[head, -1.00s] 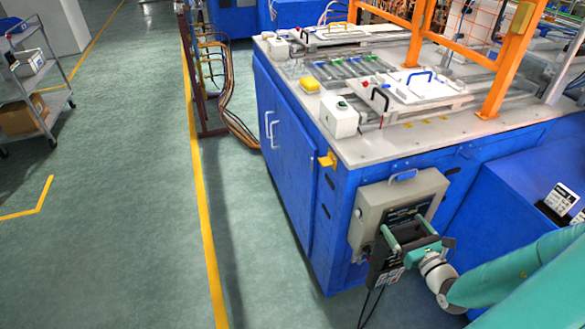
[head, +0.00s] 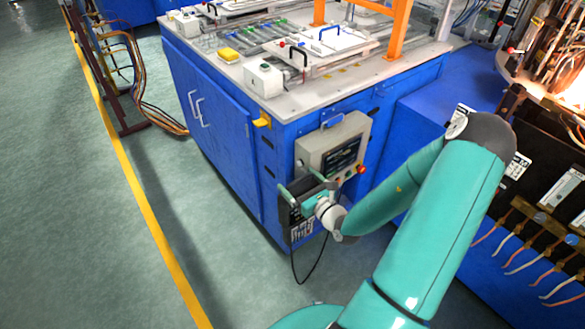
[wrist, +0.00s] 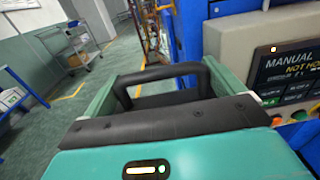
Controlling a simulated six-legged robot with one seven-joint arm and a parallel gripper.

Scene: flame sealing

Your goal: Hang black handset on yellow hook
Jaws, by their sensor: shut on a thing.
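The black handset (head: 294,213) is a dark box with a pale label and a cable hanging from its bottom. It is in my gripper (head: 301,184), whose green fingers stand on either side of its top. In the wrist view, a black arched handle (wrist: 163,75) lies between the two fingers (wrist: 160,90). The yellow hook (head: 262,121) sticks out near the top corner of the blue cabinet, above and left of the handset in the head view. The handset is apart from the hook. I cannot make out the hook in the wrist view.
A grey control panel (head: 333,146) with a screen and a blue handle is on the cabinet's side, close behind and right of the handset. The blue cabinet (head: 215,125) carries a worktop with fixtures. Open green floor (head: 70,230) lies to the left.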

